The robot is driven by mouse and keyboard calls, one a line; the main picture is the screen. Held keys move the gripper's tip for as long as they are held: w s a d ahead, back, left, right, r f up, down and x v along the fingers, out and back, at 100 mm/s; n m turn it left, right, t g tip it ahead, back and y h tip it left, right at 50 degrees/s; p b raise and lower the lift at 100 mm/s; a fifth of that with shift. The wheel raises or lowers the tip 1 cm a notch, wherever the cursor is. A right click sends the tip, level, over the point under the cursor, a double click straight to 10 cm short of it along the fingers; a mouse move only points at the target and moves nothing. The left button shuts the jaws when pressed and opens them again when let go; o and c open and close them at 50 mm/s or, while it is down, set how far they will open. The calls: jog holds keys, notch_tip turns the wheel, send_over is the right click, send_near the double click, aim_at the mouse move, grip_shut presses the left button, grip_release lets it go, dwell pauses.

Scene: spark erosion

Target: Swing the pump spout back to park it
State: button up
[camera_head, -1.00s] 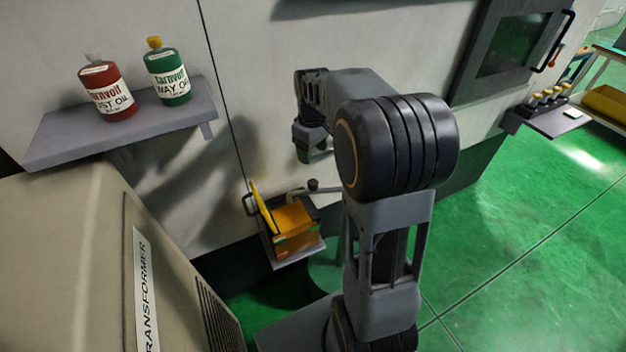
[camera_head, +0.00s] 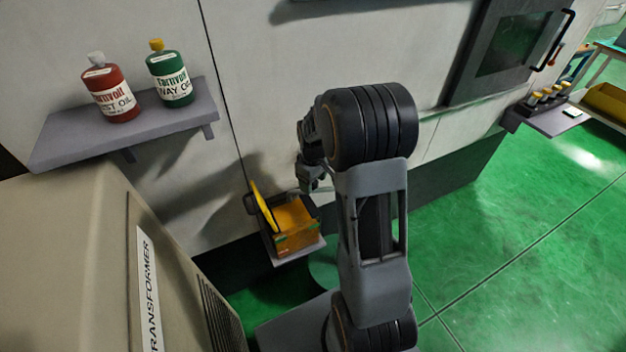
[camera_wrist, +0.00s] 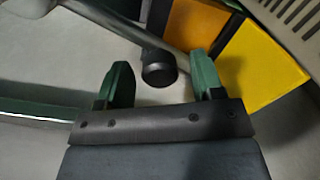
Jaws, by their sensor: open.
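In the wrist view a grey tube, which looks like the pump spout (camera_wrist: 122,27), slants down from the upper left. A round black knob (camera_wrist: 158,70) sits at its lower end. My gripper (camera_wrist: 160,82) is open, with its two green fingertips on either side of the knob and no clear contact. I cannot tell how deep the knob is between them. In the head view my gripper (camera_head: 314,184) is low by the machine wall, just above and right of an orange box. The spout is hidden there behind my arm and gripper.
The orange box (camera_head: 297,240) and a yellow flat piece (camera_head: 264,207) stand on a small ledge close to my gripper. A shelf (camera_head: 75,140) holds a red bottle (camera_head: 112,98) and a green bottle (camera_head: 172,84). A beige transformer cabinet (camera_head: 85,235) stands lower left. Green floor is open at right.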

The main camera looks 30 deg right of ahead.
grip_shut()
dwell(0.6)
jog(key=shift+a, duration=0.1)
